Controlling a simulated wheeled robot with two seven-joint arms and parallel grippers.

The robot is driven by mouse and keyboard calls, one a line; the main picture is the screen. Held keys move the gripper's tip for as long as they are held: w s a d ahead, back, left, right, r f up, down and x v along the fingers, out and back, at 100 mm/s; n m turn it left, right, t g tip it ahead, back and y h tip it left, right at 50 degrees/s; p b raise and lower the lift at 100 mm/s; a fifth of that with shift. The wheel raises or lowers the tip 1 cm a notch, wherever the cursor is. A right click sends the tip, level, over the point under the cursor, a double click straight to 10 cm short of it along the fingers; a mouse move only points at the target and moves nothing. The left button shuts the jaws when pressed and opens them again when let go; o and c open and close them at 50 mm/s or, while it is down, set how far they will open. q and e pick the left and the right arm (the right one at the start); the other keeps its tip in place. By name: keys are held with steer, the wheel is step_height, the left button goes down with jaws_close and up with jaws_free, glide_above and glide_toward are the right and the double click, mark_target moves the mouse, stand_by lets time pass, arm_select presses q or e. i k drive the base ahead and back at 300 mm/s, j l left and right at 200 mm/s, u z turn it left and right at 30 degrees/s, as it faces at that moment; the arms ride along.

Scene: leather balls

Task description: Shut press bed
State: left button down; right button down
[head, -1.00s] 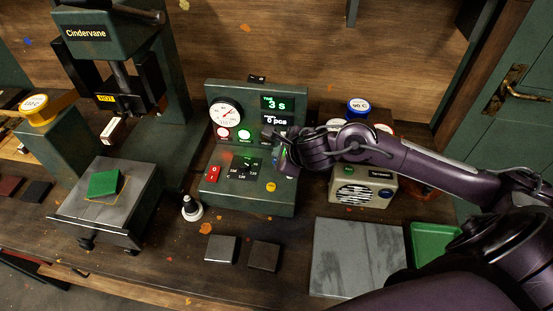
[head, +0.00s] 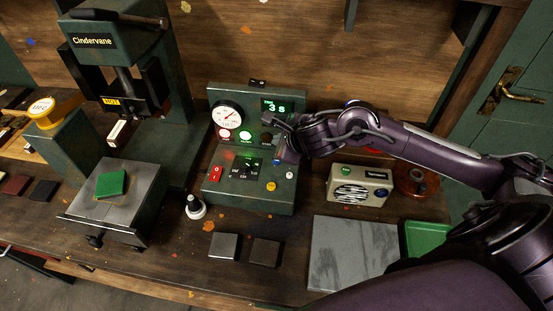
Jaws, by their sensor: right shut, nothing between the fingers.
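The press bed (head: 124,211) is a grey metal plate with a green square piece (head: 111,184) on it. It sticks out in front of the dark green press (head: 112,60) marked Cindervane, clear of the press head. Two dark knobs show on its front edge. My right gripper (head: 284,153) is shut and empty at the right side of the green control panel (head: 226,188), well to the right of the bed. It hides part of the panel; I cannot tell whether it touches it. My left gripper is not in view.
A black-and-white stamp-like item (head: 195,207) stands between bed and panel. Two small dark blocks (head: 223,246) lie in front of the panel. A radio (head: 359,186), a grey slab (head: 352,255) and a green tray (head: 427,238) are at the right.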

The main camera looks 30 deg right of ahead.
mark_target(128, 219)
steer(key=k+j, duration=0.5)
steer(key=k, duration=0.15)
steer(key=k+j, duration=0.5)
steer(key=k, duration=0.2)
